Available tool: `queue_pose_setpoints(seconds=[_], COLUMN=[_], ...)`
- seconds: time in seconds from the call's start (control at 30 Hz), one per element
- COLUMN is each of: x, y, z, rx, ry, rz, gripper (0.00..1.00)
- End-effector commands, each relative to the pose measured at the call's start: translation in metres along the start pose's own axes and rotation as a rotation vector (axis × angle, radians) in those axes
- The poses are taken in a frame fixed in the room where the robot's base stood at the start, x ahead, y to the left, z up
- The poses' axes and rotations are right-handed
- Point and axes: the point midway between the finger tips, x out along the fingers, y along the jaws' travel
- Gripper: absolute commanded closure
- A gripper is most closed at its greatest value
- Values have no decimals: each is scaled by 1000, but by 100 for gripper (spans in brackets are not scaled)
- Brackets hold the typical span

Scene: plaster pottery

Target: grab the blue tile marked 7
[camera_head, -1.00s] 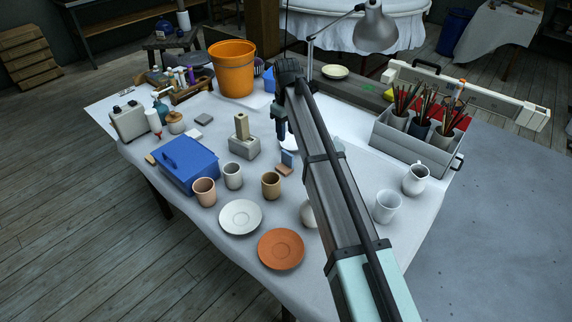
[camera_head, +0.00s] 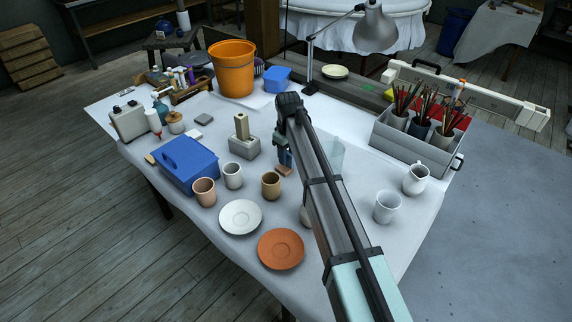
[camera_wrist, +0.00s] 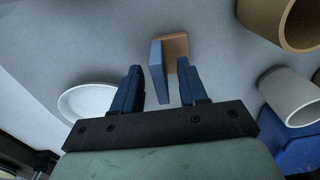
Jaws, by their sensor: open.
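A blue tile (camera_wrist: 157,72) stands on edge in the wrist view, close beside a flat tan tile (camera_wrist: 175,48). No number shows on it from this side. My gripper (camera_wrist: 159,67) is open, and the blue tile appears in the gap between its two blue fingers, nearer the right finger. I cannot tell how far the tile lies below the fingertips; no contact shows. In the head view my gripper (camera_head: 284,156) is down near the table and largely hides the blue tile. The tan tile (camera_head: 284,170) shows just in front of it.
Near the gripper are a grey block with an upright piece (camera_head: 243,146), a tan cup (camera_head: 271,185) and a blue lidded box (camera_head: 183,164). A white dish (camera_wrist: 88,102) lies left of the fingers. A white plate (camera_head: 240,217) and terracotta plate (camera_head: 281,249) lie in front.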

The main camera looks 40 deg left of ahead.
Motion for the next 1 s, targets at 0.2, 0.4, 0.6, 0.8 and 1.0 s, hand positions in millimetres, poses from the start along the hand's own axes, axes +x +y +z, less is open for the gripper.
queue_pose_setpoints(seconds=[0.2, 0.4, 0.6, 0.8, 1.0], x=[-1, -1, -1, -1, -3], y=[0, 0, 0, 0, 0], z=[0, 0, 0, 0, 0], rx=[0, 0, 0, 0, 0], ry=[0, 0, 0, 0, 1], rz=[0, 0, 0, 0, 0], gripper=[65, 84, 100, 100, 100])
